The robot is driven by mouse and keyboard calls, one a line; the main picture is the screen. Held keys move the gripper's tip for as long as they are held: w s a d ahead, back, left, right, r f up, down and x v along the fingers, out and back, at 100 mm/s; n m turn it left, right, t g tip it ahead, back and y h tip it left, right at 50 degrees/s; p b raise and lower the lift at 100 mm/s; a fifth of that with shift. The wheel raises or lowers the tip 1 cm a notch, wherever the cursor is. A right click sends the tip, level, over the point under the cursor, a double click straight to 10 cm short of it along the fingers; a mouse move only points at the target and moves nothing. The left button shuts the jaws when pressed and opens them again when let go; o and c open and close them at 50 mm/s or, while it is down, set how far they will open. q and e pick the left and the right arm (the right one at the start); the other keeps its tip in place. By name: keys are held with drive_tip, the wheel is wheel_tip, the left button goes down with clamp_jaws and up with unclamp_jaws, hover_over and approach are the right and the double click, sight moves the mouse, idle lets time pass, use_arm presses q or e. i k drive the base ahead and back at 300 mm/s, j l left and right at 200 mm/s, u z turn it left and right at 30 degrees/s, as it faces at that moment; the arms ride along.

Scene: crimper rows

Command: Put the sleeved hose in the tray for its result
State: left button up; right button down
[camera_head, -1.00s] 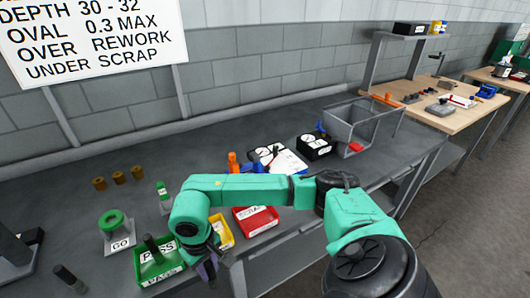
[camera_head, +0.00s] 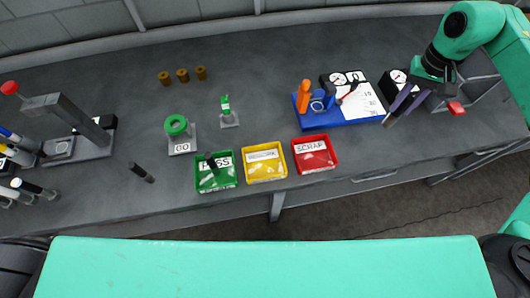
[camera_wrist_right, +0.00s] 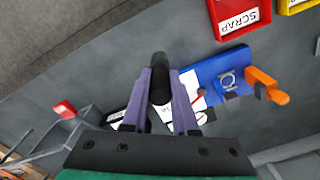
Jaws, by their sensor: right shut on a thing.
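My right gripper (camera_head: 397,108) hangs over the right part of the bench. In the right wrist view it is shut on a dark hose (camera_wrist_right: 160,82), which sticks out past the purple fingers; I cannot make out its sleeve. Three trays stand at the front edge: green PASS (camera_head: 226,184), yellow REWORK (camera_head: 264,176) and red SCRAP (camera_head: 317,163). The red tray also shows in the wrist view (camera_wrist_right: 238,17). Another dark hose (camera_head: 211,161) stands tilted in the green tray. My left gripper is not in view.
A GO gauge (camera_head: 177,126), a dark peg (camera_head: 141,173) and several brass pieces stand left. A press (camera_head: 75,125) stands far left.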

sight(263, 156)
drive_tip(key=j+z, duration=0.2)
drive_tip(key=j, duration=1.5)
